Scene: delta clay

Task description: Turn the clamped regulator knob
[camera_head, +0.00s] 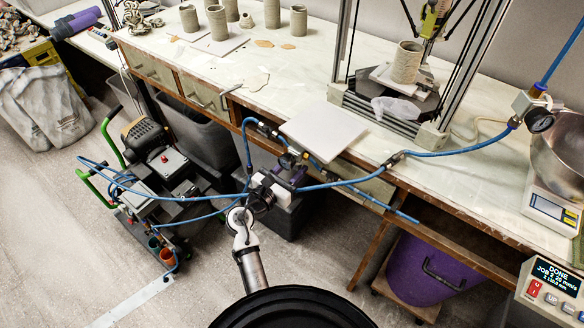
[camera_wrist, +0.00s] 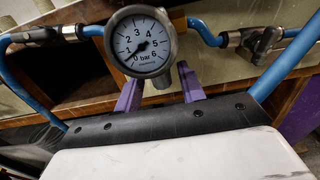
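A regulator with a round pressure gauge (camera_wrist: 140,42) stands at the upper middle of the wrist view. Its needle points low, near 0 to 1 bar. My gripper (camera_wrist: 160,80) has two purple fingers standing apart just below the gauge. The gauge covers the left fingertip area, and the right finger ends beside the gauge's lower right rim. The knob is not clearly visible, so I cannot tell whether the fingers touch it. In the head view, my gripper (camera_head: 287,170) is at the bench's front edge, among the blue hoses.
Blue hoses (camera_head: 350,183) run along the bench front. A white board (camera_head: 323,131) lies on the bench edge just behind my gripper. Another gauge (camera_head: 540,121) hangs at the right by a scale (camera_head: 550,207). A compressor cart (camera_head: 150,165) stands left; a purple bin (camera_head: 425,270) sits below.

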